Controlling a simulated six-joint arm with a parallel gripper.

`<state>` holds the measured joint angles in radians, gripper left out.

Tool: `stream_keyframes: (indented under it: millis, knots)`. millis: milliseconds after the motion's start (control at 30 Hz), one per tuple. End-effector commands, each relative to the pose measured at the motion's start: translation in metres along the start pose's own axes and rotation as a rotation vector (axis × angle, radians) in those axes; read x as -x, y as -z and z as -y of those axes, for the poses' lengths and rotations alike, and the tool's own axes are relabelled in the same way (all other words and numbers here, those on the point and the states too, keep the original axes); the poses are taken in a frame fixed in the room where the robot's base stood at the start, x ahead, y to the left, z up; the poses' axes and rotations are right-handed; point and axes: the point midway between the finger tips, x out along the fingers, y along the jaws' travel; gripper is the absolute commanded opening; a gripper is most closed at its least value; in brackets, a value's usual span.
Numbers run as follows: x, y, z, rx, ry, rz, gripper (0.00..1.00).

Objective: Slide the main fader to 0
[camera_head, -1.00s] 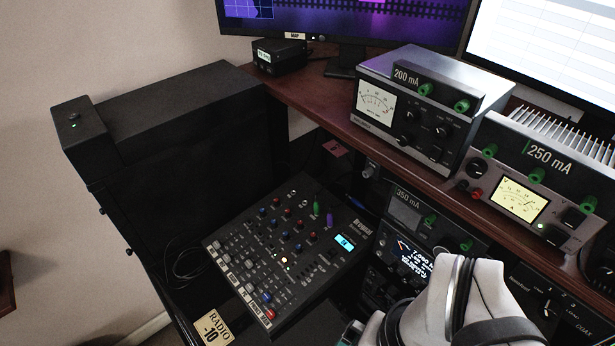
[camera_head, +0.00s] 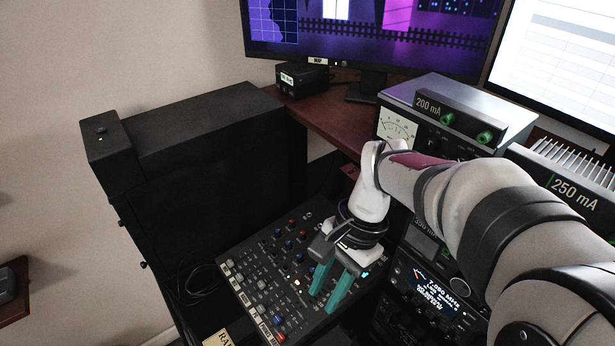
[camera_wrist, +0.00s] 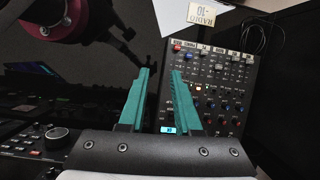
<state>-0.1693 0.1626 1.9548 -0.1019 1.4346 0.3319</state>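The black mixer (camera_head: 262,283) lies tilted in the lower middle of the head view, and it also shows in the wrist view (camera_wrist: 232,82). It has rows of small knobs, a lit cyan display (camera_wrist: 168,130) and a labelled edge. A red cap (camera_head: 281,337) and a blue cap (camera_head: 279,322) sit near that edge. I cannot tell which control is the main fader, nor read its setting. My gripper (camera_head: 321,301) is over the mixer's right part, its teal fingers apart and nothing between them. In the wrist view, my gripper (camera_wrist: 162,72) has its right finger covering part of the mixer.
A tuner with a lit screen (camera_head: 432,287) stands right of the mixer. Metered units (camera_head: 445,90) stand on the wooden shelf (camera_head: 335,125). A black cabinet (camera_head: 215,140) is at the left. Loose black cables (camera_head: 200,285) and a paper radio label (camera_head: 217,339) lie near the mixer's left edge.

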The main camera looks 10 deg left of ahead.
Motion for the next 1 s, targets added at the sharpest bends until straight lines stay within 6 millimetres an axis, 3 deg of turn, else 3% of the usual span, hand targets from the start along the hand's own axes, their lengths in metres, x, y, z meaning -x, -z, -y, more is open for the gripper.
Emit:
stream_keyframes:
  millis: [33,100,200,333,433,800,1000]
  knots:
    - [-0.011,0.007,0.019,-0.025,-0.015,0.025,0.31]
    - [-0.022,0.014,0.040,-0.058,-0.024,0.048,0.31]
    - [-0.029,0.017,0.051,-0.080,-0.030,0.062,0.31]
    - [-0.032,0.017,0.052,-0.082,-0.030,0.062,0.31]
    - [-0.047,0.016,0.051,-0.082,-0.033,0.064,0.31]
    - [-0.152,0.009,0.047,-0.081,-0.035,0.064,0.31]
    - [-0.180,0.008,0.046,-0.082,-0.032,0.063,0.31]
